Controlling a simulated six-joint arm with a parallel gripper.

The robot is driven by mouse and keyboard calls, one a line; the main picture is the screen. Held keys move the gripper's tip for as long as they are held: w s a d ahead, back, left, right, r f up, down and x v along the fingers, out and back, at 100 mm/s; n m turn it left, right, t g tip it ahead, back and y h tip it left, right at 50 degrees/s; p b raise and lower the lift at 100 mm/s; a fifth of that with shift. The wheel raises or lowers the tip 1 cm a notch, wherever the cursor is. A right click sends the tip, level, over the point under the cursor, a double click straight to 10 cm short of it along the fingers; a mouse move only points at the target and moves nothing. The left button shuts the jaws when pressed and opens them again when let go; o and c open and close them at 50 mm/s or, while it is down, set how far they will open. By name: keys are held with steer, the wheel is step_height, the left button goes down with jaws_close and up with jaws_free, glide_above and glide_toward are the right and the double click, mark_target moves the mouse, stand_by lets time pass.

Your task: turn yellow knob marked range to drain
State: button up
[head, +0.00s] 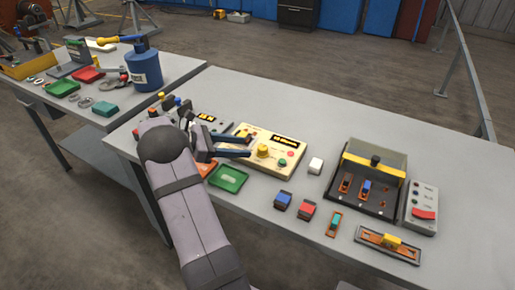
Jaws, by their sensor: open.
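The yellow knob (264,150) sits on a cream control panel (272,168) in the middle of the bench, in the head view. Its marking and pointer are too small to read. A dark display with yellow characters (286,140) is behind it on the panel. My gripper (250,146) reaches over the panel's left part from the left, with its two dark fingers apart and empty. The fingertips appear just left of the knob. I cannot tell their height above the panel or whether they touch the knob. The gripper hides part of the panel's left side.
A green tray (229,178) lies in front of the panel. A clear-covered fixture (376,160) stands farther right. The bench's back strip is clear.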

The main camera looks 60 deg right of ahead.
mark_target(259, 146)
steer(key=shift+p+x, duration=0.9)
steer(key=shift+x, duration=2.65)
steer(key=c, duration=1.1)
steer(key=shift+o, duration=0.2)
steer(key=shift+w+d+m+g+y+b, duration=0.1)
steer(key=shift+m+g+y+b, duration=0.25)
steer(key=shift+m+g+y, duration=0.25)
steer(key=shift+w+d+m+g+y+b, duration=0.15)
steer(key=shift+m+g+y+b, duration=0.25)
steer(key=shift+m, duration=0.3)
steer(key=shift+d+m+g+y+b, duration=0.15)
steer(key=shift+m+g+y+b, duration=0.15)
steer(key=shift+m+y, duration=0.35)
steer(key=shift+r+m+g+y+b, duration=0.1)
steer(key=shift+m+g+y+b, duration=0.25)
steer(key=shift+y, duration=0.1)
